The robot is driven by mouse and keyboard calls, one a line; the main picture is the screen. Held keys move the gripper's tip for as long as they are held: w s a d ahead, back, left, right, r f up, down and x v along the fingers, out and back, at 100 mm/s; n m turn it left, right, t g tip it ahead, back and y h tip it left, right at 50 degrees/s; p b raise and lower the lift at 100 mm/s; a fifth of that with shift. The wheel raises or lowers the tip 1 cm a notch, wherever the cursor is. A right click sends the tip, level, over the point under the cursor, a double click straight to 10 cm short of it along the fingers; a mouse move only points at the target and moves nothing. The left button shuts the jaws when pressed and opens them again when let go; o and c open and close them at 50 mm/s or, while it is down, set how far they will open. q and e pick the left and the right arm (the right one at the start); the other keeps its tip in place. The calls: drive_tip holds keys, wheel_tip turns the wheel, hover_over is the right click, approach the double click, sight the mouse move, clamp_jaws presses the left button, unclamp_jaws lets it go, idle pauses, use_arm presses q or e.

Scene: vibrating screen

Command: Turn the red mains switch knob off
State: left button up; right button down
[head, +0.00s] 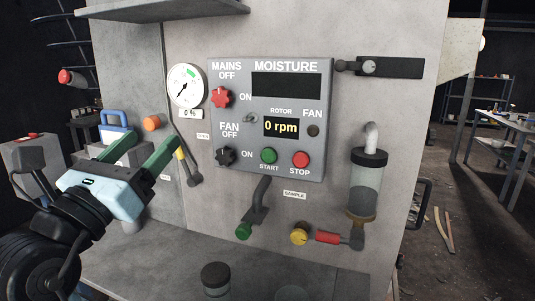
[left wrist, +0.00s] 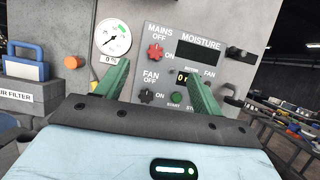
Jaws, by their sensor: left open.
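The red mains switch knob (head: 221,97) is a lobed knob on the grey control panel (head: 230,175), between the MAINS OFF and ON labels. It also shows in the left wrist view (left wrist: 155,52). My left gripper (head: 146,158) has green fingers, spread apart with nothing between them. It is left of and below the knob, clear of the panel. In the left wrist view the knob appears beyond and between the two fingertips. The exact angle of the knob is hard to tell. My right gripper is not in view.
A black fan knob (head: 224,156), green start button (head: 269,155) and red stop button (head: 300,159) share the panel. A round gauge (head: 186,86) is left of it. A yellow-handled lever (head: 187,167) hangs below the gauge. A blue-handled box (head: 116,125) stands at left.

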use_arm(q)
drive_tip(key=s+d+f+n+g+h, duration=0.1)
drive_tip(key=d+f+n+g+h, duration=0.2)
drive_tip(key=f, duration=0.4)
drive_tip(key=s+d+f+n+h, duration=0.1)
drive_tip(key=s+d+f+h, duration=0.1)
drive_tip(key=f+h, duration=0.35)
drive_tip(key=s+a+f+n+t+y, duration=0.1)
drive_tip(key=s+a+f+n+y, duration=0.15)
drive_tip(key=f+n+y, duration=0.65)
drive_tip(key=s+a+f+n+t+y, duration=0.1)
drive_tip(key=a+f+n+y, duration=0.25)
drive_tip(key=f+n, duration=1.1)
drive_tip(key=s+f+n+g+y, duration=0.1)
drive_tip(key=s+f+n+g, duration=0.4)
drive_tip(key=s+f, duration=0.6)
drive_tip(key=s+a+f+n+g, duration=0.1)
drive_tip(key=s+f+n+g, duration=0.4)
drive_tip(key=s+f, duration=0.6)
wheel_tip(320, 180, down, 6)
drive_tip(key=shift+a+g+y, duration=0.15)
drive_tip(key=shift+g+y, duration=0.25)
drive_tip(key=shift+g, duration=0.3)
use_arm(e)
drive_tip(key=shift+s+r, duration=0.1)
use_arm(q)
drive_tip(key=shift+w, duration=0.1)
